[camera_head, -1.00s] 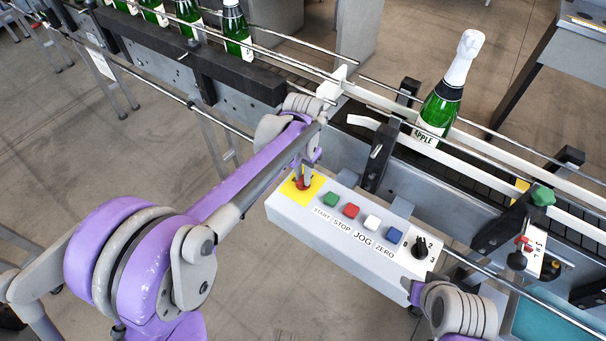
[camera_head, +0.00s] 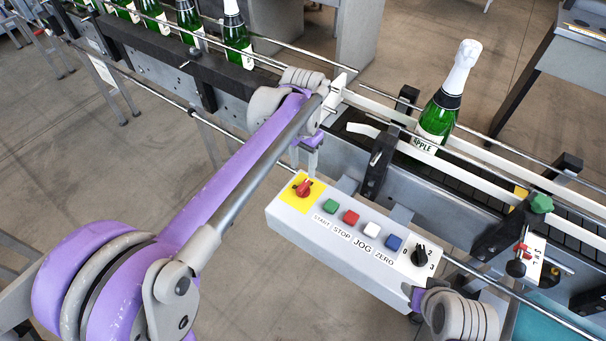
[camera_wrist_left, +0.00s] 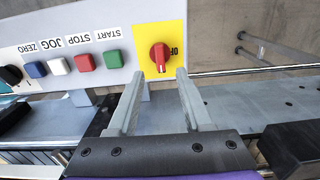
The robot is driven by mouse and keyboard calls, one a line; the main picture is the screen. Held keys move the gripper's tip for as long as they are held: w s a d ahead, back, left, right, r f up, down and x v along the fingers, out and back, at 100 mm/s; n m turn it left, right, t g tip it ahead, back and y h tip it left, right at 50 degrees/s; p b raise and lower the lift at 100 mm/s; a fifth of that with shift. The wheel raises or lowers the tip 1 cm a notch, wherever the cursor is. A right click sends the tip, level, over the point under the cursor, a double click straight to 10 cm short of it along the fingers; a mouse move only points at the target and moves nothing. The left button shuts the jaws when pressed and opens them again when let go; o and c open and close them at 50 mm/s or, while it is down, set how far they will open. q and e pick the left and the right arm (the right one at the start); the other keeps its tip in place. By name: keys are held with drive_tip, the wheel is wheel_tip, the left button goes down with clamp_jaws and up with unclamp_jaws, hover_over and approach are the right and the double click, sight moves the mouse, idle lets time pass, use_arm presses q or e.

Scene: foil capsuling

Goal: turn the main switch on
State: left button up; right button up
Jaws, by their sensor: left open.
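The main switch is a red rotary knob (camera_head: 304,187) on a yellow plate (camera_head: 291,194) at the left end of the white control box (camera_head: 340,240). In the left wrist view the knob (camera_wrist_left: 160,57) has its grip bar roughly upright in the picture; the lettering beside it is partly hidden. My left gripper (camera_head: 307,160) is open and empty, above and behind the knob, apart from it. In the left wrist view its two fingers (camera_wrist_left: 159,74) stand apart, with tips just short of the knob. My right wrist (camera_head: 462,314) is by the box's right end; its fingers are hidden.
Green (camera_head: 330,206), red (camera_head: 351,217), white (camera_head: 371,229) and blue (camera_head: 393,242) buttons and a black selector (camera_head: 421,256) sit along the box. Behind it runs the conveyor with rails, carrying a foil-topped bottle (camera_head: 437,115). Several bottles stand back left.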

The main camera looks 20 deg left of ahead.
use_arm(q)
wheel_tip(320, 180, up, 3)
drive_tip(key=shift+f, duration=0.1)
idle(0.5)
drive_tip(key=s+a+f+n+t, duration=0.1)
drive_tip(key=s+f, duration=0.1)
drive_tip(key=s, duration=0.5)
drive_tip(key=s+a+f+n+t, duration=0.1)
drive_tip(key=s+a+f+t, duration=0.1)
drive_tip(key=s, duration=0.4)
drive_tip(key=s+a+f+n+t+p, duration=0.1)
drive_tip(key=s+f+n+t, duration=0.1)
drive_tip(key=s+f, duration=0.2)
drive_tip(key=s, duration=0.3)
drive_tip(key=shift+s+a+f, duration=0.2)
drive_tip(key=shift+s+a, duration=0.1)
